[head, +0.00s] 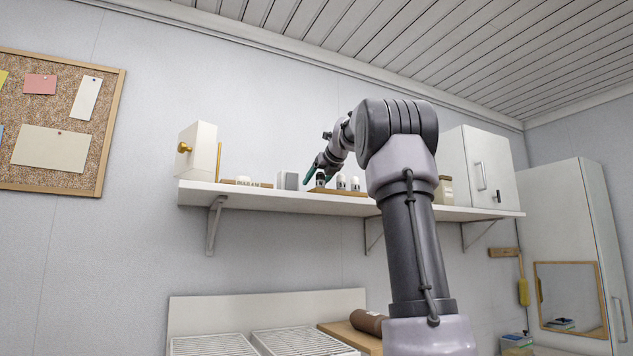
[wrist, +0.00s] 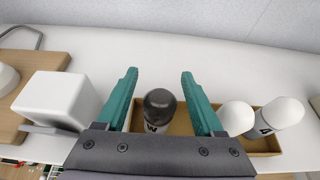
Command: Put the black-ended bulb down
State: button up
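The black-ended bulb (wrist: 160,104) stands upright in a shallow brown tray (wrist: 265,144), its dark end up and its pale lower part marked with a dark letter. My gripper (wrist: 159,72) is open, with its teal fingers on either side of the bulb and a gap visible on both sides. The bulb's lower part is partly hidden by the gripper's body. In the head view, my gripper (head: 312,170) is at the shelf, beside the black-ended bulb (head: 320,179) on the tray (head: 345,193).
Two white-topped bulbs (wrist: 237,117) (wrist: 284,111) stand right of it in the tray. A white block-like object (wrist: 58,100) and a wooden board (wrist: 35,70) are at left. The shelf (head: 270,194) also bears a white cabinet (head: 476,165) at right. Bare shelf lies behind the tray.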

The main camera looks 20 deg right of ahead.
jog(key=shift+r, duration=0.2)
jog(key=v, duration=1.2)
jog(key=s+a+f+n+g, duration=0.2)
jog(key=s+a+f+n, duration=0.4)
jog(key=f, duration=0.7)
jog(key=s+a+f+n+g+y, duration=0.1)
jog(key=s+a+f+n+g, duration=0.1)
jog(key=s+a+f+n, duration=0.4)
jog(key=s+a+f+n+g, duration=0.2)
jog(key=s+a+f+n, duration=0.4)
jog(key=s+f+n, duration=0.8)
notch_tip(320, 180, down, 7)
jog(key=n, duration=0.5)
jog(key=shift+f+n+y, duration=0.25)
jog(key=shift+n+y, duration=0.05)
